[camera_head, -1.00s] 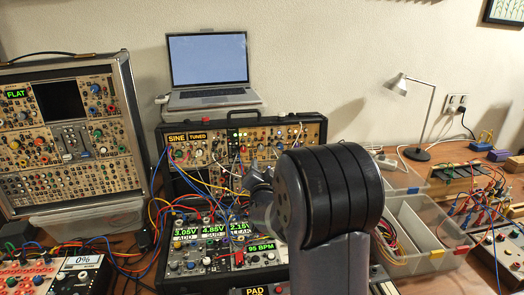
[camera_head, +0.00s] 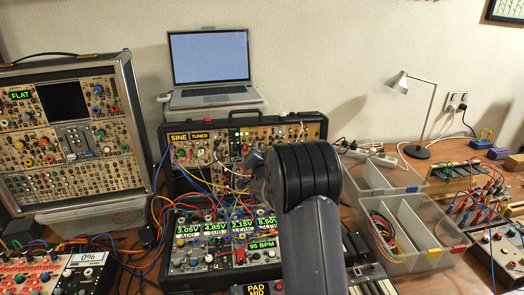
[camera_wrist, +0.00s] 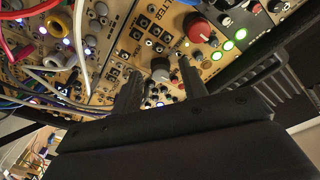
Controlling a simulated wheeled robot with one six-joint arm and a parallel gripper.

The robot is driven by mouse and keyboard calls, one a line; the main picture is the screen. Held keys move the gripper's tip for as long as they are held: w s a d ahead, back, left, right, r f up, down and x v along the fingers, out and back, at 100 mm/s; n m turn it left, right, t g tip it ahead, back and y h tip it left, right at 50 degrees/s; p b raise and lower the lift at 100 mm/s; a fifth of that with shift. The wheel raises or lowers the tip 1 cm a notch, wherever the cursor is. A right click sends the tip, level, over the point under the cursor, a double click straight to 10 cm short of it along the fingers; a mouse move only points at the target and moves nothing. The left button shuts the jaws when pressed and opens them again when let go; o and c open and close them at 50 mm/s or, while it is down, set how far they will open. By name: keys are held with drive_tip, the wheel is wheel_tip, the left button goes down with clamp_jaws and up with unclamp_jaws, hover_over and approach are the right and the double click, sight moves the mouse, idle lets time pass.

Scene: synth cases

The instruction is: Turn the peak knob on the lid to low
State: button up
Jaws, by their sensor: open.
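The lid (camera_head: 308,132) of the middle case stands upright behind the case's lower half, with SINE and TUNED displays at its upper left. In the wrist view the lid's panel is tan with knobs, jacks and lit buttons. A grey knob (camera_wrist: 160,71) lies between the two fingers of my open gripper (camera_wrist: 159,76); I cannot tell whether they touch it. A larger red knob (camera_wrist: 197,28) is above and right of it. I cannot read which knob is labelled peak. In the head view my own arm hides most of my gripper (camera_head: 254,160).
Coloured patch cables (camera_head: 190,178) hang across the lid's left part; cables (camera_wrist: 45,72) also fill the left of the wrist view. A laptop (camera_head: 210,62) stands behind the lid. A clear divided bin (camera_head: 425,262) stands to the right.

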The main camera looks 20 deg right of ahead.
clamp_jaws()
idle(0.5)
